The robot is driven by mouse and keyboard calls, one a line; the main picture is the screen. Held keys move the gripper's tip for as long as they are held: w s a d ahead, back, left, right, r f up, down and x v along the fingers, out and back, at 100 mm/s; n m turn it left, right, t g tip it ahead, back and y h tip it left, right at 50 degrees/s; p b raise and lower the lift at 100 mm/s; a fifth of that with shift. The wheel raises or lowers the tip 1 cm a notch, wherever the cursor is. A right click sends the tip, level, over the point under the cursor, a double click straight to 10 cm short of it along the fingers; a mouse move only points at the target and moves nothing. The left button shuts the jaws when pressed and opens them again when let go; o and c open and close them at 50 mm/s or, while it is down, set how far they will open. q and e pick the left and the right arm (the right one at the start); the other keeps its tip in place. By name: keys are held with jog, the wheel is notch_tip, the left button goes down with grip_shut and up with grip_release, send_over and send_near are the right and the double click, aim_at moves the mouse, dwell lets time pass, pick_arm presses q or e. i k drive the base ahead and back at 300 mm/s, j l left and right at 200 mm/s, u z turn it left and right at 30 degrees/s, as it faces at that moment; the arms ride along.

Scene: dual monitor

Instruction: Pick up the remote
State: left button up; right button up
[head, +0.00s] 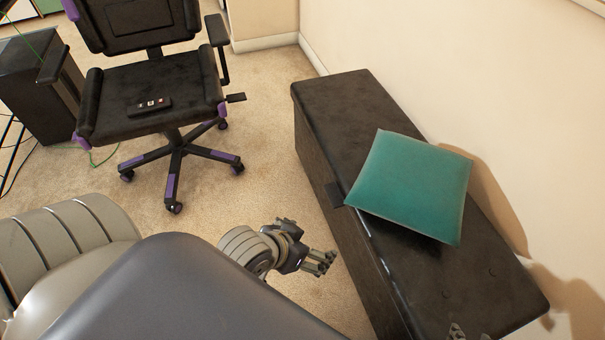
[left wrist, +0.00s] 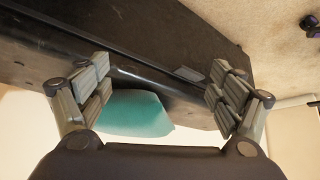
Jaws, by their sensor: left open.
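The remote (head: 150,105), small and black with a few light and red marks on top, lies on the seat of the black and purple office chair (head: 120,80) at the upper left of the head view. My left gripper (head: 320,263) is low in the head view, beside the dark bench and well apart from the remote. In the left wrist view the two fingers of the left gripper (left wrist: 160,98) are spread with nothing between them. Small grey tips at the bottom edge of the head view may belong to my right gripper (head: 456,331); its jaws cannot be made out.
A long dark bench (head: 335,95) stands along the wall at the right, with a teal cushion (head: 412,187) on it. A small dark tab (head: 335,194) shows at its edge. A black box (head: 35,80) stands left of the chair. Carpet (head: 262,125) between chair and bench is clear.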

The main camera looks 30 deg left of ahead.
aim_at(134, 111)
jog(key=u, duration=2.1)
